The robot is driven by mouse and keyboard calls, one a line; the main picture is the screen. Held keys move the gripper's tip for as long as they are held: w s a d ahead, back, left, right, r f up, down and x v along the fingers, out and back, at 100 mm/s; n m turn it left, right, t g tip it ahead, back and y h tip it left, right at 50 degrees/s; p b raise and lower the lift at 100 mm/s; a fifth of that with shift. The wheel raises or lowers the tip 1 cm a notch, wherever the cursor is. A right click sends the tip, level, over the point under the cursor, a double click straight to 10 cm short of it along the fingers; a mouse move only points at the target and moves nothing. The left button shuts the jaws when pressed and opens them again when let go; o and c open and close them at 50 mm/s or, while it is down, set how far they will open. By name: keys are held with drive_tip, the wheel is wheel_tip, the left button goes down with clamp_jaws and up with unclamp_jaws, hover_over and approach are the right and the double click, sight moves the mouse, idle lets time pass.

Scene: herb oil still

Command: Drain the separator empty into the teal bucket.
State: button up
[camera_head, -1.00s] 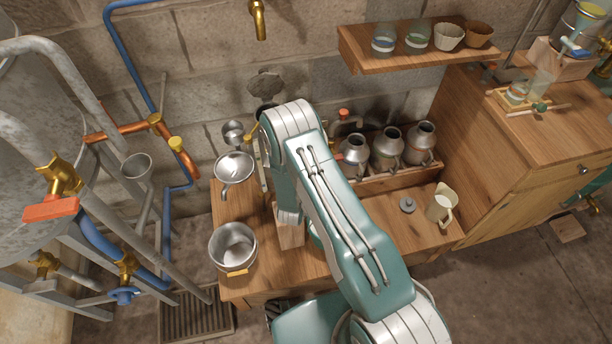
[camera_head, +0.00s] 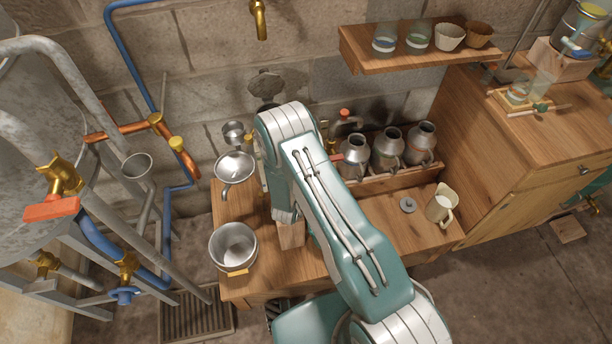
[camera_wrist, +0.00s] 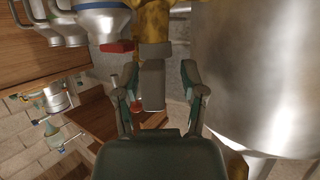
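I cannot make out the teal bucket for certain; a teal surface (camera_head: 598,190) is cut off at the right edge. My gripper is hidden behind my arm in the head view. In the wrist view my gripper (camera_wrist: 159,75) has its two fingers apart. A grey block (camera_wrist: 152,85) shows between them, with visible gaps on both sides, below a mottled yellow piece (camera_wrist: 153,22). I cannot tell what the block belongs to.
A cream jug (camera_head: 441,205) stands at the right. The pipework and tank (camera_head: 40,130) crowd the left.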

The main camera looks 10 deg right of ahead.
drive_tip(key=v, duration=1.2)
drive_tip(key=shift+w+a+r, duration=0.1)
drive_tip(key=shift+r, duration=0.05)
